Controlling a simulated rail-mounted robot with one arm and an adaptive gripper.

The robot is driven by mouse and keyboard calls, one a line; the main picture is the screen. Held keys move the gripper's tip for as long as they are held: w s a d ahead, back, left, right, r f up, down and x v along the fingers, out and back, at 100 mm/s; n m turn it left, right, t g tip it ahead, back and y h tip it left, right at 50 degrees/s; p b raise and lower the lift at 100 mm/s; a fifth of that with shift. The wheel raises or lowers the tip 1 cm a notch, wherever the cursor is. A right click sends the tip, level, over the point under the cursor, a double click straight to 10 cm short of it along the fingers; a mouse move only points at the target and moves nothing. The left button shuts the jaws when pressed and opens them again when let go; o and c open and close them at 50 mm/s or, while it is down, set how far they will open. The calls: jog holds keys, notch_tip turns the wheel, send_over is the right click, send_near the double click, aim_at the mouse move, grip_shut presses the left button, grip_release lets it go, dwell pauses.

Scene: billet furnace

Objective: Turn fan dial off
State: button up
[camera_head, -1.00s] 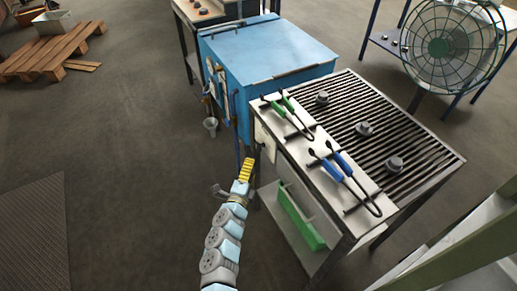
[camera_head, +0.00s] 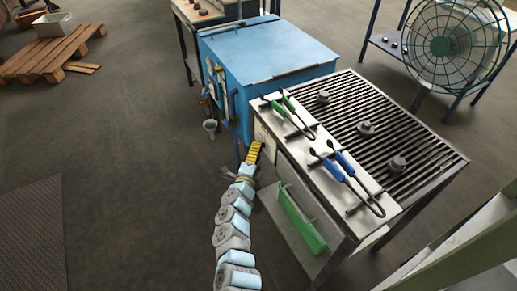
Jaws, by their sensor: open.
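The slatted grate table (camera_head: 405,122) carries green tongs (camera_head: 291,112) and blue-handled tongs (camera_head: 342,170). A blue furnace box (camera_head: 275,52) stands behind.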

jog(key=shift+b+x, duration=0.4)
jog(key=shift+x, duration=0.5)
jog(key=shift+w+d, duration=0.15)
jog(key=shift+w, duration=0.25)
jog(key=c, duration=1.2)
